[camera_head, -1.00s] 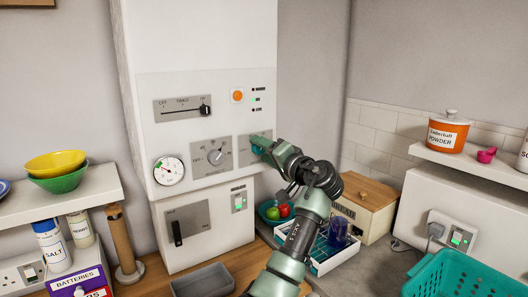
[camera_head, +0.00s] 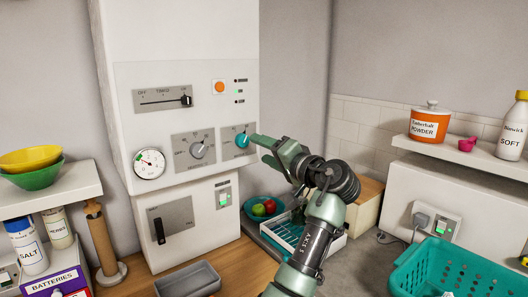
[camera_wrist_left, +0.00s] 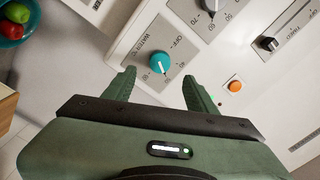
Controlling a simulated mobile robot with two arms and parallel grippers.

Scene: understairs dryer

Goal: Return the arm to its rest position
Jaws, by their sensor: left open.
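My left arm reaches up from the bottom of the head view, with its left gripper (camera_head: 256,141) just right of a teal knob (camera_head: 242,141) on the white boiler panel. In the left wrist view the two green fingers (camera_wrist_left: 158,78) are spread apart with nothing between them. The teal knob (camera_wrist_left: 160,62) shows just beyond the fingertips, apart from them, on a grey plate with "OFF" and "WATER" markings. My right gripper is in neither view.
A grey knob (camera_head: 197,150), a slider (camera_head: 186,100) and an orange button (camera_head: 219,87) are also on the panel. Below my arm are a bowl with fruit (camera_head: 262,206), a white tray (camera_head: 335,247) and a wooden box (camera_head: 367,203). A teal basket (camera_head: 450,270) stands at right.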

